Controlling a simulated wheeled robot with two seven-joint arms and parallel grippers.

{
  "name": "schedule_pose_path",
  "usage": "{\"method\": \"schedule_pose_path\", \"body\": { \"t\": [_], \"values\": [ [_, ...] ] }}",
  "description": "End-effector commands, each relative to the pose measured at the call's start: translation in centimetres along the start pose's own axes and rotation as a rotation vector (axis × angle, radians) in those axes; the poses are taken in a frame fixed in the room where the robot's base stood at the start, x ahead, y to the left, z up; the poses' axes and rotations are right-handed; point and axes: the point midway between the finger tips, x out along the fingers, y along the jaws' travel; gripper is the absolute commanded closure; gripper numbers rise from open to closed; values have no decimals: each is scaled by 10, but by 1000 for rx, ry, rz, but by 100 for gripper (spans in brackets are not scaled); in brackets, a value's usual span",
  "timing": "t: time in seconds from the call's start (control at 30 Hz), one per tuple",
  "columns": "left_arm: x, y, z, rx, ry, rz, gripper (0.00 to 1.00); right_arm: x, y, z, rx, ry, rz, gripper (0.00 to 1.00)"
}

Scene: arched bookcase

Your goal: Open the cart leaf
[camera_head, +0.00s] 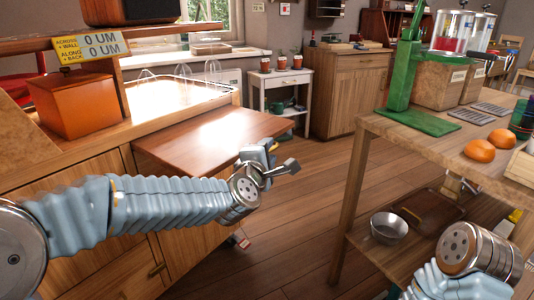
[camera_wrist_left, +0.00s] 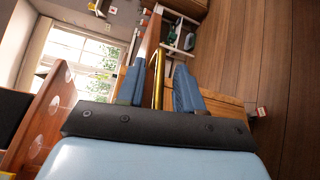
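The cart leaf (camera_head: 200,135) is a smooth reddish-brown board at the side of the wooden cart (camera_head: 40,190). In the head view it looks roughly level, with glare on its top. My left gripper (camera_head: 272,165) is at its right-hand edge. In the left wrist view the two blue fingers of my left gripper (camera_wrist_left: 158,88) stand apart, with a brass-coloured bar (camera_wrist_left: 158,65) showing between them. I cannot tell whether they touch it. My right wrist is at the lower right of the head view; its gripper is not clearly visible.
A wooden table (camera_head: 365,130) on the right holds a green stand (camera_head: 402,85) and oranges (camera_head: 479,150); a metal bowl (camera_head: 388,228) is on its lower shelf. An orange box (camera_head: 75,103) stands on the cart's left. Floor (camera_head: 310,195) between cart and table is clear.

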Motion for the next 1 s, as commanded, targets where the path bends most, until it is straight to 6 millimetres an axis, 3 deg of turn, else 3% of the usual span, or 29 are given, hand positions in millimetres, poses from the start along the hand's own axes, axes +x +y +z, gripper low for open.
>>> {"method": "schedule_pose_path", "body": {
  "t": [0.17,0.5,0.7,1.0],
  "values": [
    [-10,1,0,-1,0,1,64,0,0,0,0,0,0,57],
    [-89,2,0,0,0,3,64,-2,-1,0,0,0,0,57],
    [-125,1,0,0,-1,1,64,-5,-2,0,0,-1,0,57],
    [-139,0,0,0,0,-1,64,-6,-2,0,0,-2,0,57]
  ]
}}
